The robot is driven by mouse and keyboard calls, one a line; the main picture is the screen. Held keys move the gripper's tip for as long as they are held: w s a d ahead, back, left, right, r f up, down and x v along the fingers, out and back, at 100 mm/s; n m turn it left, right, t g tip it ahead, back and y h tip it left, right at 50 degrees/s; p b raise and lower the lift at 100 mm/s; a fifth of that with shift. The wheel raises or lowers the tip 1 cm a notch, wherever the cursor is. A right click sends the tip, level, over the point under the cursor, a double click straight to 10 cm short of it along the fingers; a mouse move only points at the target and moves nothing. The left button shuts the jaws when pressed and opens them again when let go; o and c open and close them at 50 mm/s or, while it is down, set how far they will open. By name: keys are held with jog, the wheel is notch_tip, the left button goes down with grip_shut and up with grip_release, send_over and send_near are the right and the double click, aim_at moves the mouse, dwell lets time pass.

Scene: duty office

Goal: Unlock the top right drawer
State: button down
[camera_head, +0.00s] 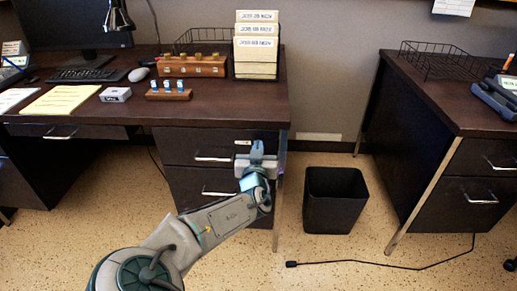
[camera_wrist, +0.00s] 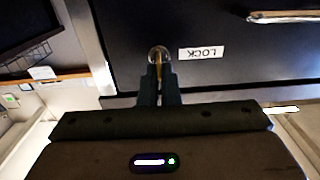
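The top right drawer (camera_head: 185,143) is the dark upper drawer in the near desk's right pedestal, closed, with a silver handle (camera_head: 213,157). A white label sits at its upper right; in the wrist view the label (camera_wrist: 201,53) reads LOCK, upside down. Beside it is a round silver lock (camera_wrist: 158,51). My gripper (camera_head: 257,148) is at the drawer's right end, in front of the lock. In the wrist view its fingers (camera_wrist: 158,82) are close together around a thin brass-coloured piece, seemingly a key (camera_wrist: 158,66), which meets the lock. How far the key is in is hidden.
A lower drawer (camera_head: 190,181) is closed below. A black waste bin (camera_head: 335,200) stands right of the pedestal. The desk top holds a key rack (camera_head: 192,66), a small block with blue-tagged pieces (camera_head: 168,94) and a file holder (camera_head: 255,70). A second desk (camera_head: 440,110) stands at right.

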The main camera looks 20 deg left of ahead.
jog(key=shift+n, duration=0.3)
jog(key=n+p, duration=0.2)
jog(key=shift+a+r+n, duration=0.1)
jog(key=shift+a+n, duration=0.05)
jog(key=shift+n, duration=0.25)
jog(key=shift+s+a+f+n+p, duration=0.15)
jog(key=shift+n+p, duration=0.6)
jog(key=shift+n, duration=1.65)
jog(key=shift+w+a+f+n+p, duration=0.1)
jog(key=shift+f+n+p, duration=0.4)
jog(key=shift+n, duration=1.9)
jog(key=shift+s+a+n+p, duration=0.15)
jog(key=shift+n+p, duration=0.8)
jog(key=shift+n, duration=1.45)
